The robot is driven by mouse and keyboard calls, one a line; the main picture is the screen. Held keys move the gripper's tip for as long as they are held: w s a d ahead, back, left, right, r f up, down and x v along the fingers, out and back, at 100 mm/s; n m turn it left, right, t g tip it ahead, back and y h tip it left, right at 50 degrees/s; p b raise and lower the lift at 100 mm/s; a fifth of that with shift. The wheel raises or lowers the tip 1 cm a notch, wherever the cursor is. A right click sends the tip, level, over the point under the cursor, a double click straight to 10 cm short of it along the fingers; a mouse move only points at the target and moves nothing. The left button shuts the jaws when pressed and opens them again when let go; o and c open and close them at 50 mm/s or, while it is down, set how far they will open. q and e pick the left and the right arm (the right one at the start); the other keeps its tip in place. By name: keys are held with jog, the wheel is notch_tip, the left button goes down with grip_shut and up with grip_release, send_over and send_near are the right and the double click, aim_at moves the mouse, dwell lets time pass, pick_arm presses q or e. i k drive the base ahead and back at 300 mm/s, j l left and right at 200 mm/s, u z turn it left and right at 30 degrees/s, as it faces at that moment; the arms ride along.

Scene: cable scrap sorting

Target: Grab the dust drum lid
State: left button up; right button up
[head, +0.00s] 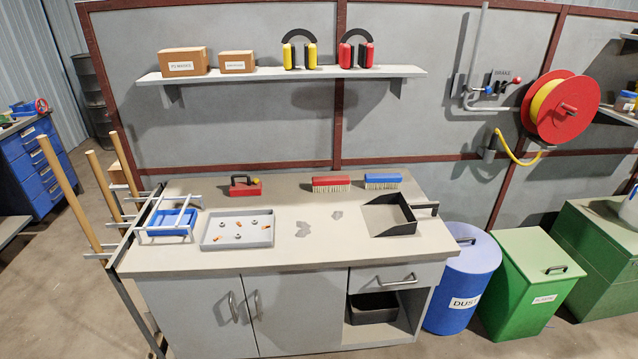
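The dust drum (455,300) is a blue cylinder with a white label reading "DUST", standing on the floor at the right end of the workbench. Its lid (475,258) is a round, lighter blue disc lying on top of the drum. A small dark handle (466,240) sits on the lid towards its back left. The drum's left side is partly hidden by the bench. Neither of my grippers shows in the head view.
A green bin (530,285) stands close right of the drum. The workbench (290,250) holds a grey tray (238,244), brushes and a black open-topped box (390,228) near the drum. A red hose reel (561,108) hangs on the wall behind; its yellow hose dangles above.

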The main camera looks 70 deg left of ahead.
aim_at(464, 243)
jog(key=u, duration=2.2)
